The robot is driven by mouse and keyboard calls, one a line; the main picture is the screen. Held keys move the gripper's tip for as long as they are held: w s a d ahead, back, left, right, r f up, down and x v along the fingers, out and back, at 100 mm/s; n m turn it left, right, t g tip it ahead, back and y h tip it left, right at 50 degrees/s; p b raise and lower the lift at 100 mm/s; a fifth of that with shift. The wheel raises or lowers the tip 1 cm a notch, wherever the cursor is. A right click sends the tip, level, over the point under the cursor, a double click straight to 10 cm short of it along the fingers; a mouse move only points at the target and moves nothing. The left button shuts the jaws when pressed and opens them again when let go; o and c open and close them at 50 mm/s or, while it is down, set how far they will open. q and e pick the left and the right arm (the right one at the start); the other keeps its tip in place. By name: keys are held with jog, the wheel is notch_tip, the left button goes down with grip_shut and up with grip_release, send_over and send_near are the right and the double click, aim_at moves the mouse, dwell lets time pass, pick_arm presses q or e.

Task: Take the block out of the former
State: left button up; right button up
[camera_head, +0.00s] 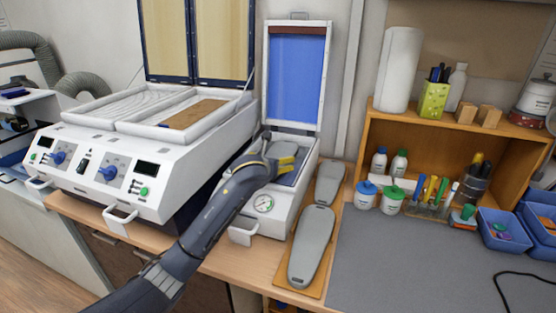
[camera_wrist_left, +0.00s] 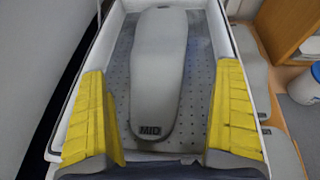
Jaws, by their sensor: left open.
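The former is a white box (camera_head: 247,222) with a gauge and a front handle. Its lid (camera_head: 297,75), with a blue sheet, stands open. In the left wrist view, a long grey block (camera_wrist_left: 165,65) marked MID lies on the former's perforated bed (camera_wrist_left: 120,62), inside the white rim. My left gripper (camera_head: 287,153) reaches over the former from the front left, and it also shows in the left wrist view (camera_wrist_left: 162,100). Its yellow fingers are open, one on each side of the block's near part, with gaps between. In the head view my gripper mostly hides the block. My right gripper is not in view.
Two more grey blocks (camera_head: 311,246) lie on a wooden board (camera_head: 284,272) right of the former. A larger white two-bed machine (camera_head: 90,165) stands on the left. A wooden shelf (camera_head: 365,135), bottles and blue bins (camera_head: 503,230) are at the right. The grey mat (camera_head: 400,265) is mostly clear.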

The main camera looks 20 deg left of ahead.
pick_arm(q)
jog(key=shift+x, duration=4.35)
jog(key=shift+a, duration=0.15)
jog(key=c, duration=1.5)
